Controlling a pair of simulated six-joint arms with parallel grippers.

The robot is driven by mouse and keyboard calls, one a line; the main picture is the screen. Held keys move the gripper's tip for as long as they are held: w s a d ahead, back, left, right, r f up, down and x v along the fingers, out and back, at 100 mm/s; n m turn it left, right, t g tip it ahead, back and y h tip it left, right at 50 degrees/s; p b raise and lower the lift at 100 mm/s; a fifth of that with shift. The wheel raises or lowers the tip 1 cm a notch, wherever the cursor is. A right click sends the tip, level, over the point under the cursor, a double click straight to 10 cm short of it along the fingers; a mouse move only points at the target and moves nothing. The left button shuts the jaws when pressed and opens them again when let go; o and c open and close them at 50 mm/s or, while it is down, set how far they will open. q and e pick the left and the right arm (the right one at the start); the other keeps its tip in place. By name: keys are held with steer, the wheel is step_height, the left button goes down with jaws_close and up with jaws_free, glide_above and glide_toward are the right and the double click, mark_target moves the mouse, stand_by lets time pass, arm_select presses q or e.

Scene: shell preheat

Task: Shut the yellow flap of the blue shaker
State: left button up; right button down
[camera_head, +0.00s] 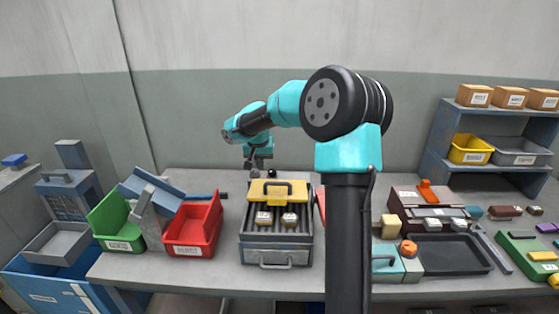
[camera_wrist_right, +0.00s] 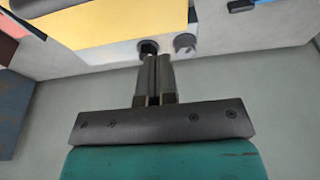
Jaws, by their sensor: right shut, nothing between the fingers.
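The shaker (camera_head: 246,240) is a grey-blue box with dark ridges inside and a grey front handle (camera_head: 275,264). Its yellow flap (camera_head: 262,197) is at the back edge, open and raised, with a dark handle. Two small labelled pale blocks (camera_head: 264,218) sit inside, in front of the flap. My right gripper (camera_head: 253,164) is shut and empty behind the flap, at the shaker's back left. In the right wrist view the shut fingers (camera_wrist_right: 154,62) point at the yellow flap (camera_wrist_right: 100,22), near a dark knob; contact is unclear. My left gripper is not in view.
A green bin (camera_head: 116,222) and a red bin (camera_head: 193,228) stand left of the shaker. My right arm hides part of the bench to its right. Further right are a teal box (camera_head: 386,262), an orange ball (camera_head: 408,248), a black tray (camera_head: 453,255) and a shelf.

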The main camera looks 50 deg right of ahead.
steer(key=w+d+v, duration=0.1)
steer(key=v, duration=0.8)
steer(key=shift+w+d+r, duration=0.3)
steer(key=shift+d+r, duration=0.05)
steer(key=shift+r, duration=0.05)
stand_by(0.8)
